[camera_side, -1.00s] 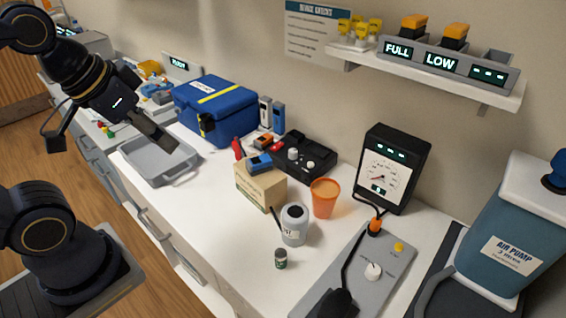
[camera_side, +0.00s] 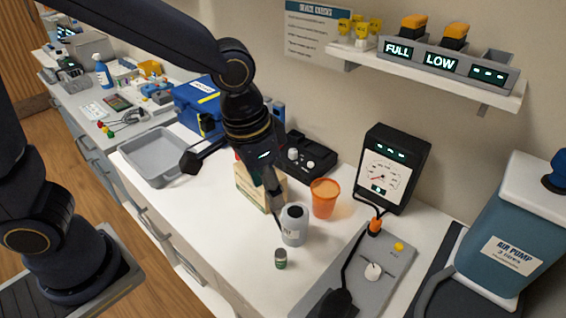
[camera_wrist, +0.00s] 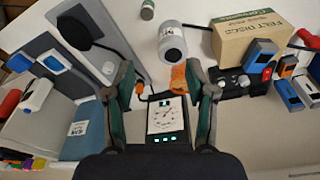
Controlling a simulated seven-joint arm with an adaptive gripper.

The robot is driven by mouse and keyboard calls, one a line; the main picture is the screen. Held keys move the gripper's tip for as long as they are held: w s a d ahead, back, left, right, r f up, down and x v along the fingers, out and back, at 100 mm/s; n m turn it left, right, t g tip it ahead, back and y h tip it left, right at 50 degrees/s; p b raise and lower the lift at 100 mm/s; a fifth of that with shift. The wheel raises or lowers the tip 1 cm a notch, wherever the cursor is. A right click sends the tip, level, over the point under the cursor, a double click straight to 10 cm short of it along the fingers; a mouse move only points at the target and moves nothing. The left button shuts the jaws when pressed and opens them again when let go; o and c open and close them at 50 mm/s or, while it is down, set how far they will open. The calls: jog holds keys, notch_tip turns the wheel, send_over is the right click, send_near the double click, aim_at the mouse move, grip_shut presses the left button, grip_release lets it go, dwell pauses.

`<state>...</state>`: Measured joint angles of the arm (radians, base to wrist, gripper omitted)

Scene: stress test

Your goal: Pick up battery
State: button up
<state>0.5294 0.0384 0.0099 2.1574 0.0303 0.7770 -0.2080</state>
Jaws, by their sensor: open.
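Two orange-and-black battery-like blocks stand in the shelf charger: one above the FULL sign (camera_side: 413,24), one above the LOW sign (camera_side: 453,36). A small dark-green cylinder (camera_side: 280,259) that could also be a battery stands on the white counter, in front of the grey canister (camera_side: 294,225). It shows at the top of the wrist view (camera_wrist: 148,10). My gripper (camera_side: 275,204) points down beside the canister and partly hides the cardboard box. In the wrist view my gripper (camera_wrist: 160,66) is open, with nothing held between its fingers.
The orange cup (camera_side: 324,199) and gauge box (camera_side: 391,166) stand right of my gripper. The cardboard box (camera_wrist: 252,40) has small blue and orange blocks near it. A grey control panel (camera_side: 395,262) lies at the front right. A grey tray (camera_side: 157,157) sits at left.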

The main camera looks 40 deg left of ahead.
notch_tip(320, 180, down, 2)
jog(key=s+d+f, duration=0.1)
jog(key=d, duration=0.1)
send_over(280, 253)
jog(key=shift+m+g, duration=0.3)
jog(key=shift+m, duration=0.1)
jog(key=f, duration=0.9)
jog(key=shift+s+a+f, duration=0.2)
jog(key=shift+a+f, duration=0.05)
jog(key=shift+a, duration=0.05)
jog(key=f, duration=0.6)
jog(key=shift+w+d, duration=0.25)
jog(key=shift+d, duration=0.1)
grip_shut()
